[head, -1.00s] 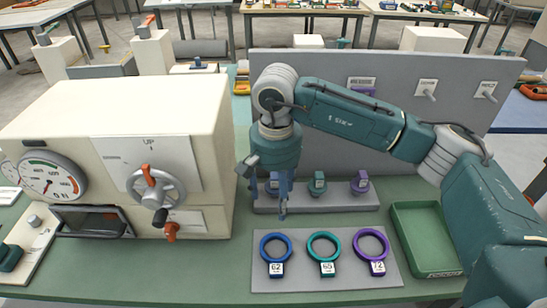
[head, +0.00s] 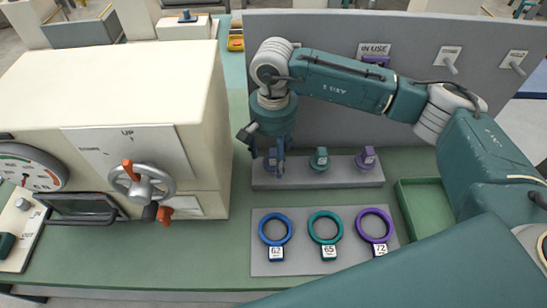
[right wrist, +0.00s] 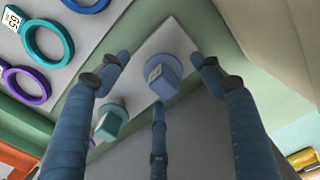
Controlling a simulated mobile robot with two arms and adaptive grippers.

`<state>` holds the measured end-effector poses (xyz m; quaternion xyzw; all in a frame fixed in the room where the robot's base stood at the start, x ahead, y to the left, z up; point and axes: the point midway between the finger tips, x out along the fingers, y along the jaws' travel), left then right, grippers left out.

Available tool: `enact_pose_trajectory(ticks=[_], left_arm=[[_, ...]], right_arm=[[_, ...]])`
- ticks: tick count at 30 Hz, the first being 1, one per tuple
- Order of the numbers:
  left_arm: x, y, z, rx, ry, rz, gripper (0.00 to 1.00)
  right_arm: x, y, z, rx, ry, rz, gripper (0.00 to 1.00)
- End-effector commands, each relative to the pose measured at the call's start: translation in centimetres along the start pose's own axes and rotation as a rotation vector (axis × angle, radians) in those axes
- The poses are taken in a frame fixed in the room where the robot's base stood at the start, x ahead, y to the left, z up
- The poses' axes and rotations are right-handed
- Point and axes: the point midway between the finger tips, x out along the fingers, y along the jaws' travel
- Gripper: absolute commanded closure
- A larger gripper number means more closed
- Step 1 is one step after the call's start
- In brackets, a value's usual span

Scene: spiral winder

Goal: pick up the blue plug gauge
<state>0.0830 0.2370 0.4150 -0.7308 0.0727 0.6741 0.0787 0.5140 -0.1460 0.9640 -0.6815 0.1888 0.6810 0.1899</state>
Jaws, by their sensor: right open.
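The blue plug gauge (right wrist: 163,76) stands upright at the left end of a grey stand in the head view, partly hidden by my right gripper's fingers. I cannot tell whether any finger touches the plug. A teal plug gauge (head: 319,159) and a purple one (head: 366,158) stand to its right on the grey stand (head: 345,180). My left gripper is out of view.
Blue (head: 275,243), teal (head: 338,226) and purple ring gauges (head: 388,224) lie on a grey plate in front. A green tray (head: 420,232) is at right. A cream machine (head: 205,110) with handwheel stands close at left. A grey panel (head: 345,50) rises behind the stand.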

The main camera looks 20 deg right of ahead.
Motion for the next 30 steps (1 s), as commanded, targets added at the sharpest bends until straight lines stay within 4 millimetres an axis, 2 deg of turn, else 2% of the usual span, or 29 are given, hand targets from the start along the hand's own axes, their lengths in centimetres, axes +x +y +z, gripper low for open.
enact_pose_trajectory(ticks=[5,9,18,26,30], left_arm=[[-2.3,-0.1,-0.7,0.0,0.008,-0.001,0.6],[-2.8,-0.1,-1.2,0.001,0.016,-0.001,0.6],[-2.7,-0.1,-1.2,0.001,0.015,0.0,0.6],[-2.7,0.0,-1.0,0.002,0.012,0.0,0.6],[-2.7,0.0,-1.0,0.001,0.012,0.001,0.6]], right_arm=[[2.2,0.0,0.1,0.001,-0.006,0.006,0.34],[4.2,-0.1,0.0,0.002,-0.003,0.004,0.34],[4.9,-0.1,-0.1,0.0,-0.001,0.002,0.34],[4.9,-0.1,-0.1,0.0,0.0,0.002,0.85],[4.9,-0.1,-0.1,0.001,0.0,0.002,0.85]])
